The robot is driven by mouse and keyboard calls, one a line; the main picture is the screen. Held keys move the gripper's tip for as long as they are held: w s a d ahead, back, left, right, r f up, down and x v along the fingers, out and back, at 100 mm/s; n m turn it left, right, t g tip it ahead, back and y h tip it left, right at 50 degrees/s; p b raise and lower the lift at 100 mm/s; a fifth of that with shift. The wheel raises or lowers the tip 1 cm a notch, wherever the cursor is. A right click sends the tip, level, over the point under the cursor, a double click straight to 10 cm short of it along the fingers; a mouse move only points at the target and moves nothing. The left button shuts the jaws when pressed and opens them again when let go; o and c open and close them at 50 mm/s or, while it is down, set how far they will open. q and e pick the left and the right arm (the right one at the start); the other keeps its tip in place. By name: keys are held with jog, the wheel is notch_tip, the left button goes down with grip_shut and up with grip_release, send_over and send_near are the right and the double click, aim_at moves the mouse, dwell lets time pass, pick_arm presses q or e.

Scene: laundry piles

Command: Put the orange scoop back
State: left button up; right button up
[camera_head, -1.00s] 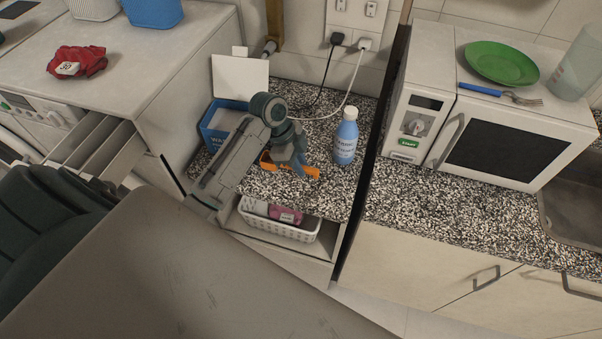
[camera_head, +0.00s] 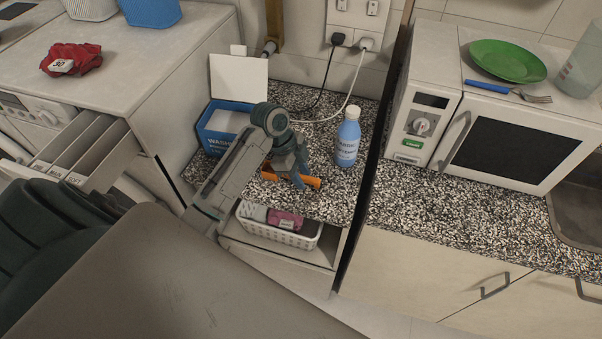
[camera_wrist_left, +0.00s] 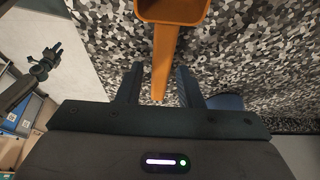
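The orange scoop (camera_head: 311,183) lies on the speckled counter, partly hidden by my left gripper (camera_head: 297,181). In the left wrist view the scoop's hollow head is at the top, and its handle (camera_wrist_left: 163,65) runs down between the two fingers. My left gripper (camera_wrist_left: 159,86) is open around the handle, with a gap on both sides. A blue and white washing box (camera_head: 218,124) with its white lid raised stands behind my left arm. A dark shape (camera_wrist_left: 42,65) at the left of the wrist view seems to be my right gripper; its opening is unclear.
A blue bottle (camera_head: 347,142) with a white cap stands close right of my left gripper. A white basket (camera_head: 290,237) with packs sits on the shelf below. A dark upright panel edge (camera_head: 373,165) bounds the counter on the right. A compartment drawer (camera_head: 88,147) stands open at left.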

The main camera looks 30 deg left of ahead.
pick_arm(q)
jog(key=b+v, duration=0.3)
jog(key=v, duration=0.9)
jog(key=shift+a, duration=0.1)
jog(key=shift+c, duration=0.5)
dwell(0.7)
